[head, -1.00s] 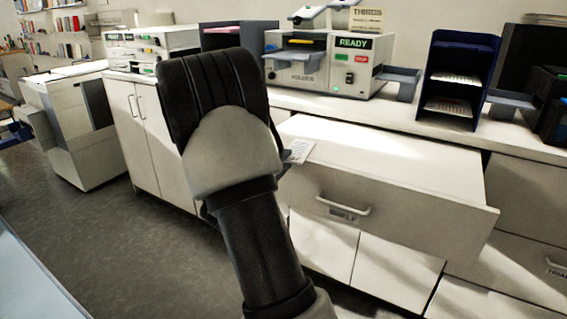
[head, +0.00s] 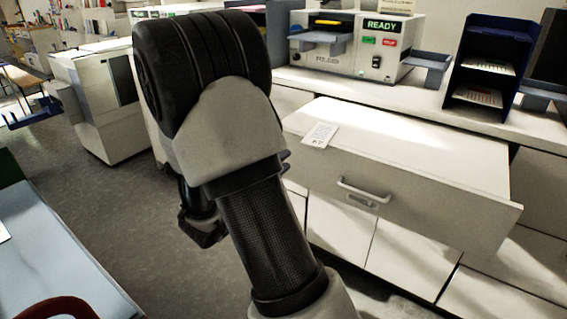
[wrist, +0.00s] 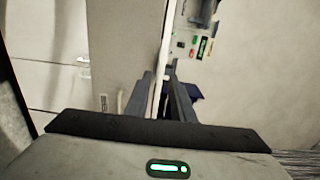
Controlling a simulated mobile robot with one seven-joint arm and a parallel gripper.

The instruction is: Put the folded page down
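A machine with a READY display (head: 350,45) stands on the counter behind the drawer. A dark blue paper rack (head: 490,65) stands right of it. A grey-white cabinet (head: 108,100) is at the left. A light blue table (head: 50,250) is at the lower left. Floor is free between.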

